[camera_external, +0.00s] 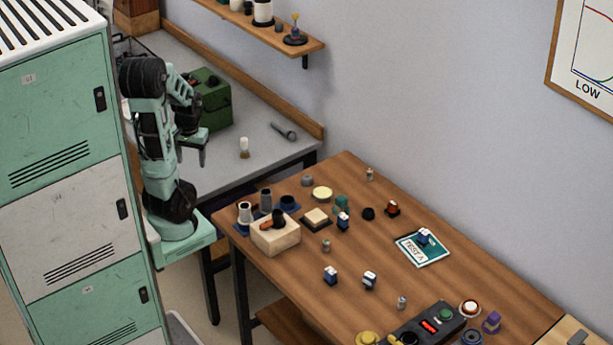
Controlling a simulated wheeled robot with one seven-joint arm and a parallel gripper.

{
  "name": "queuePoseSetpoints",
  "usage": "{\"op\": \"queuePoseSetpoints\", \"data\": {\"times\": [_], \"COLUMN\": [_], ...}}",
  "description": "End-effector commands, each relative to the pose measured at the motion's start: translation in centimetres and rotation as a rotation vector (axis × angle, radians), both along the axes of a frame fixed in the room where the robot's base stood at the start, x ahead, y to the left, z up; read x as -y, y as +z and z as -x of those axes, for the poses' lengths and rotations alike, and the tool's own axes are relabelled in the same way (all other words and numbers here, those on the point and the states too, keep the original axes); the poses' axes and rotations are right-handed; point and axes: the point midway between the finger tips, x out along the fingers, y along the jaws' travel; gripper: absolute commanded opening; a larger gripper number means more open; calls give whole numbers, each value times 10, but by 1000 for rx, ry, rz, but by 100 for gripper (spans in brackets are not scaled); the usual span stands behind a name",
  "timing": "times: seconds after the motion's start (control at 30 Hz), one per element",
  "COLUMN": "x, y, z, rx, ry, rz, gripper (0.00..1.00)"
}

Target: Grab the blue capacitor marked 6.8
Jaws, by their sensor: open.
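Several small blue parts with pale bands stand on the brown wooden table. One blue part (330,276) and a blue-and-white part (369,281) are near the middle front. Another blue part (343,223) stands farther back, close to a green piece. A further blue part (424,238) sits on the TEST A card (411,252). Their markings are too small to read, so I cannot tell which is marked 6.8. My gripper (204,159) is open, seemingly empty, and hangs by the grey bench, well left of the blue parts.
A wooden block (275,238) with a dark-headed tool stands at the table's left end, near grey cylinders (266,200). A black control box (431,327) is at the front. A green case (211,100) stands on the grey bench. Lockers (65,190) rise left of my arm.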

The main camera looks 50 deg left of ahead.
Motion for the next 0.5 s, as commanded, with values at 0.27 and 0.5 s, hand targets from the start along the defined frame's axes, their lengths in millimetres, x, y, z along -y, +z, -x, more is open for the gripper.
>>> {"op": "queuePoseSetpoints", "data": {"times": [0.27,0.5], "x": [1,12], "y": [38,22], "z": [-7,-61], "rx": [10,107], "ry": [8,91], "rz": [-7,-42], "gripper": [58,58]}}
